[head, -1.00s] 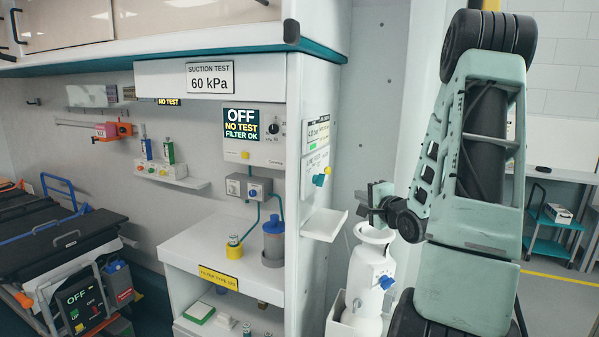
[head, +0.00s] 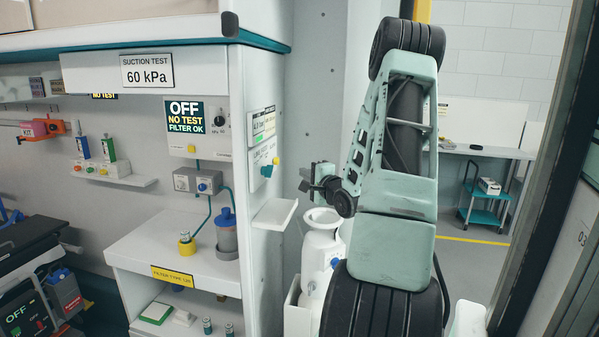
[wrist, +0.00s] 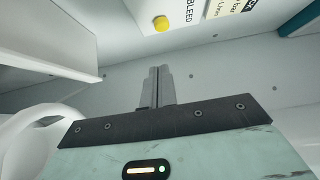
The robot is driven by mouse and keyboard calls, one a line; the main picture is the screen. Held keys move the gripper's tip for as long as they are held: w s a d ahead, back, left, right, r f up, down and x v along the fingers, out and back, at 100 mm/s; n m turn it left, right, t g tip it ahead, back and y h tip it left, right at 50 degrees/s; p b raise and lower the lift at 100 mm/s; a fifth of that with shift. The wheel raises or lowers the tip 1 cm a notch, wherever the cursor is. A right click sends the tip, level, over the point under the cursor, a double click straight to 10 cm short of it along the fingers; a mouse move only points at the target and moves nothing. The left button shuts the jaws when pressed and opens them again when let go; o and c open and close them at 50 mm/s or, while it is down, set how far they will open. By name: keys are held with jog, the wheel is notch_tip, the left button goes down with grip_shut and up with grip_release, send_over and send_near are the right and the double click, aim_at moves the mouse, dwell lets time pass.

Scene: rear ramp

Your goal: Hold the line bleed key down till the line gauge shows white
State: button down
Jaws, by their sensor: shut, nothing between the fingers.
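The line bleed key is a round yellow button (wrist: 161,24) beside the word BLEED, at the top of the wrist view. In the head view it is a small yellow spot (head: 276,160) on the cabinet's side panel. The line gauge sign (head: 263,125) is above it, seen at a steep angle; its reading is too small to tell. My gripper (head: 308,176) is to the right of the panel, apart from it. In the wrist view my gripper (wrist: 158,85) is shut and empty, with its fingertips below the button in the picture and not touching it.
A white shelf (head: 275,214) juts from the cabinet's side below the panel. A white cylinder (head: 321,250) stands under my gripper. A suction unit (head: 186,127) reading OFF is on the cabinet's front. A door frame (head: 545,170) is at the right.

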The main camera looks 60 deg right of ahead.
aim_at(276, 161)
jog(key=w+d+p, duration=0.1)
jog(key=w+p, duration=0.2)
jog(key=w, duration=0.5)
jog(key=shift+w, duration=0.2)
jog(key=shift+d, duration=0.1)
